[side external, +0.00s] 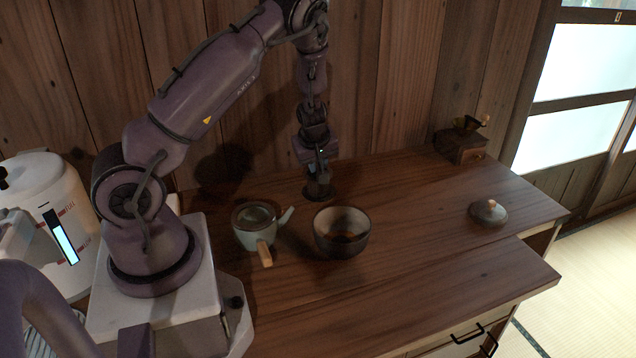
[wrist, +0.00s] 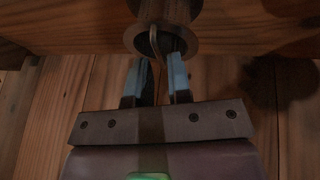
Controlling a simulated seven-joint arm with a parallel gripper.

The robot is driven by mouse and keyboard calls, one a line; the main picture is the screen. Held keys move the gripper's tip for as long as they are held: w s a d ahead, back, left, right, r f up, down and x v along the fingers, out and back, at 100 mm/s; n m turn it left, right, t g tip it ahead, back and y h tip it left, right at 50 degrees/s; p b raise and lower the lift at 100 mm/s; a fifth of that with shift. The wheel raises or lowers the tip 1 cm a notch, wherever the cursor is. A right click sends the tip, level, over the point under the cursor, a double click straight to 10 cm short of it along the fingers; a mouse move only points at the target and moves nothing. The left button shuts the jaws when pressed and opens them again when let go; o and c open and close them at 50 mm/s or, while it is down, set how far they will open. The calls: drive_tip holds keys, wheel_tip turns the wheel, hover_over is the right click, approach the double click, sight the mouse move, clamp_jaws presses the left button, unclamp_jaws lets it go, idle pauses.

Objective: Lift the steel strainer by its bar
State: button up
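The steel strainer (wrist: 133,40) shows in the wrist view as a round rim with a dark inside, at the top middle. Its thin curved bar (wrist: 154,38) stands across the opening. My gripper (wrist: 161,57) has its two fingers apart, with the tips at the near side of the rim and the bar between them. I see no finger clearly touching the bar. In the side view my gripper (side external: 320,180) points down just over a small dark round piece (side external: 309,196) on the counter, probably the strainer; the fingers there are too dark to make out.
A teapot (side external: 246,236) with a wooden handle and a dark bowl (side external: 340,245) stand in front of the gripper. A lid (side external: 488,212) and a coffee grinder (side external: 460,146) are to the right. The wooden wall (side external: 400,80) is close behind. The counter's middle right is clear.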

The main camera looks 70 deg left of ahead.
drive_tip(key=shift+w+a+f, duration=0.15)
drive_tip(key=shift+a+f, duration=0.15)
drive_tip(key=shift+f, duration=0.35)
clamp_jaws()
drive_tip(key=shift+r, duration=0.1)
